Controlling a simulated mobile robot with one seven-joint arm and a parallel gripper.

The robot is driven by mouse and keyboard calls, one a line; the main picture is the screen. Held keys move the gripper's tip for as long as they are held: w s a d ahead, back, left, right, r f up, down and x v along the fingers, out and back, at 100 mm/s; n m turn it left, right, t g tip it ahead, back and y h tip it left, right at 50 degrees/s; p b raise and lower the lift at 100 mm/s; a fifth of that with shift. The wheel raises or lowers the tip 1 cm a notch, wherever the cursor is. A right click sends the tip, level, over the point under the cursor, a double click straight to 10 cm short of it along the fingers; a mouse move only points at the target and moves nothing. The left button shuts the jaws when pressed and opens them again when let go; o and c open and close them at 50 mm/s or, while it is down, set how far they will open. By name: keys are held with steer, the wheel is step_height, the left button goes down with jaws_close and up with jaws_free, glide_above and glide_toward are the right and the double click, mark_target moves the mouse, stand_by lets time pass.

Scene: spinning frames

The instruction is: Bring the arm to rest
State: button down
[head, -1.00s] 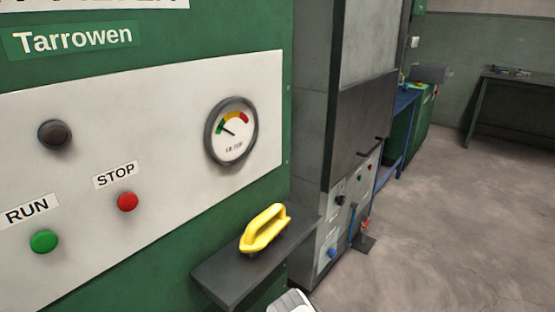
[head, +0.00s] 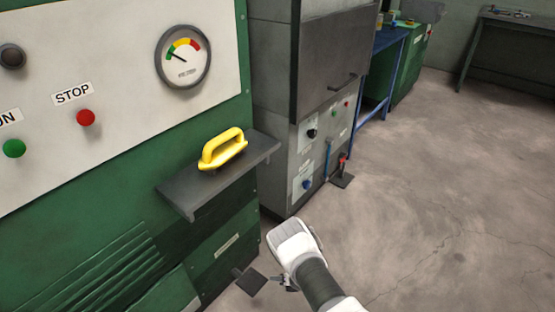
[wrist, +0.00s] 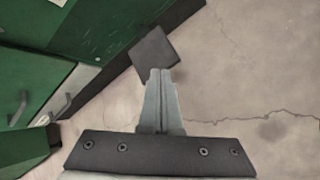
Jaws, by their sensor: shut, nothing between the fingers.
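My arm shows at the bottom of the head view, white with a dark grey section, held low in front of the green machine. My gripper (head: 278,281) is small there and partly hidden by the arm. In the wrist view, my gripper (wrist: 161,73) points at the concrete floor, its two fingers together with nothing between them. The fingertips appear over the edge of a dark pedal-like plate (wrist: 155,53) by the machine's base; I cannot tell the height between them.
The green machine (head: 100,215) stands at left with a dark shelf (head: 180,190) holding a yellow handled tool (head: 223,149). The dark plate (head: 250,280) juts out at its foot. A grey cabinet (head: 315,70) stands behind. Open concrete floor (head: 430,190) lies to the right.

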steer(key=w+d+r+m+t+h, duration=0.2)
steer(key=w+r+m, duration=0.2)
steer(key=w+r, duration=0.45)
steer(key=w+d+r+m+t+h, duration=0.15)
steer(key=w+d+r+m, duration=0.35)
steer(key=r, duration=0.7)
steer(key=d+r+m+h, duration=0.25)
steer(key=r+m, duration=0.25)
steer(key=r, duration=0.7)
steer(key=d+r+m+h, duration=0.1)
steer(key=d+r+m, duration=0.3)
steer(key=r, duration=0.8)
steer(key=s+d+r+m+g+h, duration=0.1)
steer(key=s+d+r+m, duration=0.1)
steer(key=s+r+m, duration=1.25)
steer(key=s+a+r+m+g, duration=0.1)
steer(key=s+r+m, duration=0.2)
steer(key=s, duration=1)
steer(key=s+r+m+g, duration=0.15)
steer(key=s+r, duration=0.25)
steer(key=s, duration=0.9)
step_height(320, 180, up, 22)
steer(key=p, duration=2.2)
steer(key=shift+a+f+m+y, duration=0.2)
steer(key=shift+m+y, duration=0.1)
steer(key=shift+y, duration=0.1)
steer(key=shift+w+a, duration=0.1)
